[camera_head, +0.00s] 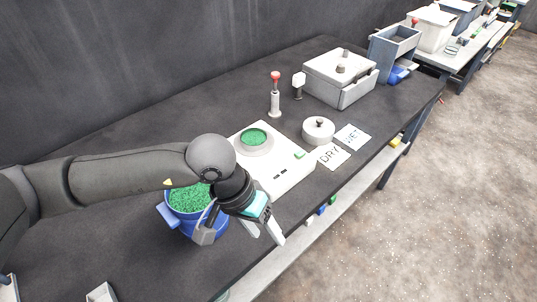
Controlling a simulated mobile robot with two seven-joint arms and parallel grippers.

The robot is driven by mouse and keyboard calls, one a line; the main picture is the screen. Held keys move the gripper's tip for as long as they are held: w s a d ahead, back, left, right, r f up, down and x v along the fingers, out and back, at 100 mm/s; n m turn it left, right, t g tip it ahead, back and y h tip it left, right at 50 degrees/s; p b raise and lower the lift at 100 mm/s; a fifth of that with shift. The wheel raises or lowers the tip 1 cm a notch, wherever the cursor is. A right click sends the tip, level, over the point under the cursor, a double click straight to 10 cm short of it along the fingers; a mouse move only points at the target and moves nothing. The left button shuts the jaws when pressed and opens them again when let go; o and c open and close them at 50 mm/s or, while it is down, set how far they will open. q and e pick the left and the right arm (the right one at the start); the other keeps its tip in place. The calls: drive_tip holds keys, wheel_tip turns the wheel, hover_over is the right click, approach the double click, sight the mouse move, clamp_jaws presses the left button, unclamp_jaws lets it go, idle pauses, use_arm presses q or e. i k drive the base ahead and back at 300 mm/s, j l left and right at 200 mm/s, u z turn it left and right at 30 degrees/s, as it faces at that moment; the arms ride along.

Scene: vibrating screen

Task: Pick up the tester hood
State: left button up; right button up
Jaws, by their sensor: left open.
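A round grey lid with a dark knob, which looks like the tester hood (318,131), sits on the dark bench to the right of the white tester (283,185). The tester's round dish (255,139) is uncovered and holds green granules. My left gripper (240,236) is open and empty, with its fingers spread in front of the tester's near end. It is well to the left of and nearer than the hood. My left arm hides part of the tester. My right gripper is not in view.
A blue bucket of green granules (188,198) stands beside my left gripper, partly hidden by it. Cards marked DRY (333,156) and WET (353,137) lie near the hood. A red-topped post (275,98) and a grey lidded box (341,76) stand behind.

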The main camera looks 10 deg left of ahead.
sight(317, 132)
drive_tip(key=i+l+z, duration=0.2)
drive_tip(key=i, duration=0.5)
drive_tip(key=i+l+z, duration=0.2)
drive_tip(key=i, duration=0.5)
